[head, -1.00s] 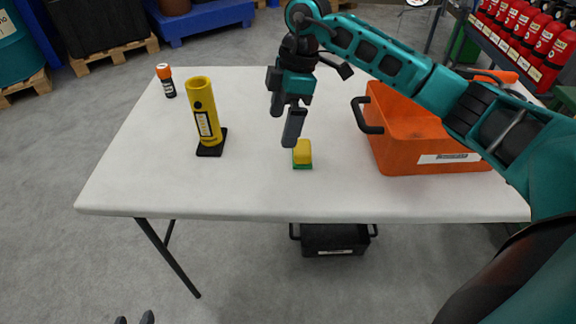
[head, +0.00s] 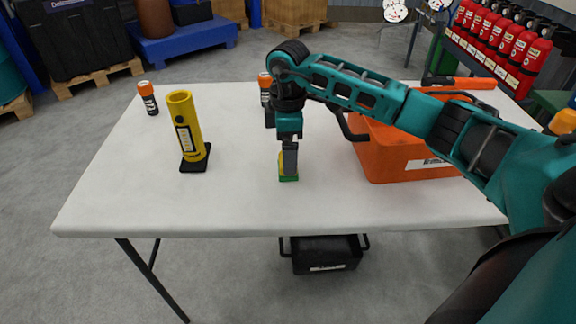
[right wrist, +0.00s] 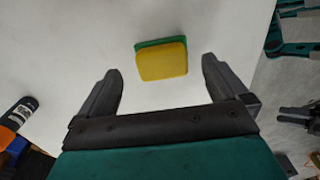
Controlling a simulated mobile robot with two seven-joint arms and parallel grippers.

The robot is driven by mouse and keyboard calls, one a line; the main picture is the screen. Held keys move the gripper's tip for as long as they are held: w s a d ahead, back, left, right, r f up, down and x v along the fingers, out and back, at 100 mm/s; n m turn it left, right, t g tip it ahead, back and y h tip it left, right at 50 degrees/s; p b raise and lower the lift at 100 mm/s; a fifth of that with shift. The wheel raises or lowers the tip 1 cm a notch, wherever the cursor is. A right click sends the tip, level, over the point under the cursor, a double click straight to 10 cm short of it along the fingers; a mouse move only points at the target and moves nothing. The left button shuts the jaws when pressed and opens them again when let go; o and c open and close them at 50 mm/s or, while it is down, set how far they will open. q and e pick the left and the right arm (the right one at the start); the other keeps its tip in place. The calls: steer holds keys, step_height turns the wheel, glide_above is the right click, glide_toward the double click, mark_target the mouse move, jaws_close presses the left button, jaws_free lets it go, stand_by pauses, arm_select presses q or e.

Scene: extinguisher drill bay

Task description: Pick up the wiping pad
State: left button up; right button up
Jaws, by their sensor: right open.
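The wiping pad (head: 288,178), yellow on top and green underneath, lies on the white table near its front middle. My right gripper (head: 289,164) points down right over the pad and partly hides it in the head view. In the right wrist view the pad (right wrist: 162,60) lies between and slightly beyond the two open fingertips of the right gripper (right wrist: 160,68), with a gap on each side. The fingers hold nothing.
An orange bin (head: 400,160) stands to the right on the table (head: 230,205). A yellow cylinder (head: 187,125) on a black base and an orange-capped bottle (head: 148,98) stand to the left. Another such bottle (head: 265,84) is behind my right gripper. A black crate (head: 322,258) sits below.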

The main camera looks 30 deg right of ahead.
step_height(320, 180, down, 4)
steer(key=shift+s+a+r+b, duration=0.1)
steer(key=shift+s+r+b, duration=0.05)
steer(key=shift+r+b, duration=0.15)
steer(key=c, duration=1.1)
steer(key=shift+o, duration=0.2)
steer(key=shift+r, duration=0.15)
